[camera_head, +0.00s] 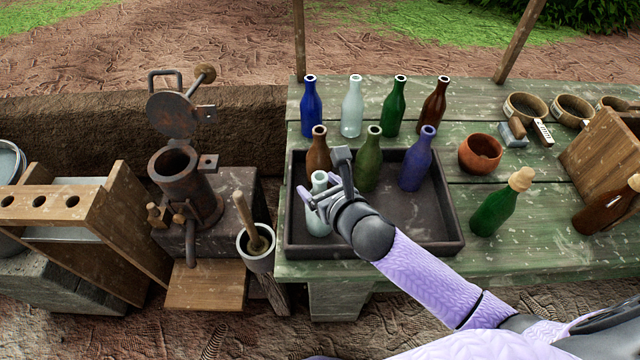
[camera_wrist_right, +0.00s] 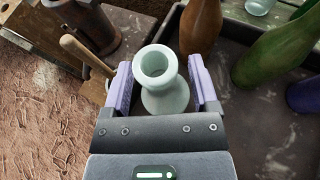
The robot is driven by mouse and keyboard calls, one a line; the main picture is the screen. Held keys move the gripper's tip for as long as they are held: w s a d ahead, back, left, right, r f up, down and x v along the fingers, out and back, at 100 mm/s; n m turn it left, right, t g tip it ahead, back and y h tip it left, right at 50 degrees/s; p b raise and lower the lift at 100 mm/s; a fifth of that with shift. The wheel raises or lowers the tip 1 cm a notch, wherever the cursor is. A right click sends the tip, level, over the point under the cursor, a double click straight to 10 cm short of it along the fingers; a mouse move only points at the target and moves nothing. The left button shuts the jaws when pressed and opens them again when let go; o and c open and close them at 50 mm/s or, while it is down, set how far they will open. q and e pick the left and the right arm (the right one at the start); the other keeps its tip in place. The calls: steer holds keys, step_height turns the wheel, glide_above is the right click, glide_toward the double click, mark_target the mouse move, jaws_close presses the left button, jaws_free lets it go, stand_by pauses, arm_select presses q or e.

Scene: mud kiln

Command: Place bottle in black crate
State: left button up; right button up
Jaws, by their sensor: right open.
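The black crate (camera_head: 436,238) lies on the green table. A pale glass bottle (camera_head: 318,216) stands upright in its front left part. My right gripper (camera_head: 322,196) is at this bottle, reaching in from the right. In the right wrist view the open fingers (camera_wrist_right: 160,88) stand on either side of the pale bottle's neck (camera_wrist_right: 155,64), with small gaps. A brown bottle (camera_head: 319,156), a green bottle (camera_head: 369,165) and a purple-blue bottle (camera_head: 416,165) also stand in the crate. My left gripper is not in view.
Behind the crate stand blue (camera_head: 311,108), clear (camera_head: 352,108), green (camera_head: 395,106) and brown (camera_head: 433,106) bottles. A corked green bottle (camera_head: 494,211) and a clay bowl (camera_head: 480,154) stand to the right. A mortar with pestle (camera_head: 258,258) is left of the crate. The crate's front right is clear.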

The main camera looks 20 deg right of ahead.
steer(key=shift+r, duration=0.1)
steer(key=p+v, duration=0.3)
steer(key=v, duration=0.9)
steer(key=shift+s+d, duration=0.1)
